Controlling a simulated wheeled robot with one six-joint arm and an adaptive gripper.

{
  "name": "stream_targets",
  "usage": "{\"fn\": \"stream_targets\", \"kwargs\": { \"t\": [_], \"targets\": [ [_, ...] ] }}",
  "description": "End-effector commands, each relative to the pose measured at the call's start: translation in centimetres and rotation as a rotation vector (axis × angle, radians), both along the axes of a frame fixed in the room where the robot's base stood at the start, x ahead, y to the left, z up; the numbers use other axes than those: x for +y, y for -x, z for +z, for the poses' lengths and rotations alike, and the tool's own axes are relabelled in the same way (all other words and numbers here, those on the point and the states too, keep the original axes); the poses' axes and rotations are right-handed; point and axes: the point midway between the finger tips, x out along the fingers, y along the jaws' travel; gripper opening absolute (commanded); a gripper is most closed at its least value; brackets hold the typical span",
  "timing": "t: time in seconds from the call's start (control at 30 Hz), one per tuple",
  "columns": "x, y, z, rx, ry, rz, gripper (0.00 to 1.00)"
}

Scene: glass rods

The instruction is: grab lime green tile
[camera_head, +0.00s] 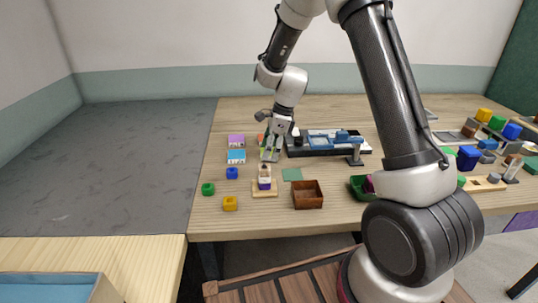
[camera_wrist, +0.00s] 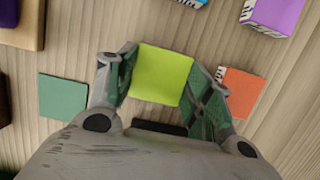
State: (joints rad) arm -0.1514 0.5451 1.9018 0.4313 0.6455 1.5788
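The lime green tile (camera_wrist: 161,76) is a flat square in the middle of the wrist view. My gripper (camera_wrist: 162,72) has one finger along each side of it, and the finger pads appear to touch its left and right edges. I cannot tell whether the tile is lifted off the wooden table (camera_wrist: 40,135). In the head view my gripper (camera_head: 269,155) is low over the table, and the lime tile is not clearly visible there.
A dark green tile (camera_wrist: 63,96) lies left of my gripper and an orange tile (camera_wrist: 241,91) close on the right. A purple box (camera_wrist: 275,14) is at upper right. In the head view, a small stack (camera_head: 264,184) and brown open box (camera_head: 307,196) stand nearby.

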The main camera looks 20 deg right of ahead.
Motion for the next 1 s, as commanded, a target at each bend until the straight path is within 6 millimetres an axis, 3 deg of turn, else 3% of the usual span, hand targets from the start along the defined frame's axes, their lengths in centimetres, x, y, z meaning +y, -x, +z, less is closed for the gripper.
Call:
{"fn": "stream_targets", "kwargs": {
  "t": [0.1,0.37,0.47,0.8,1.0],
  "targets": [
    [0.0,0.0,0.0,0.0,0.0,0.0,0.24],
    [0.0,0.0,0.3,-0.001,0.0,0.001,0.24],
    [0.0,-0.1,1.4,-0.004,0.0,0.001,0.24],
    [0.0,-0.1,8.3,-0.004,0.0,0.001,0.23],
    [0.0,0.0,10.0,-0.001,0.0,0.001,0.23]
  ]
}}
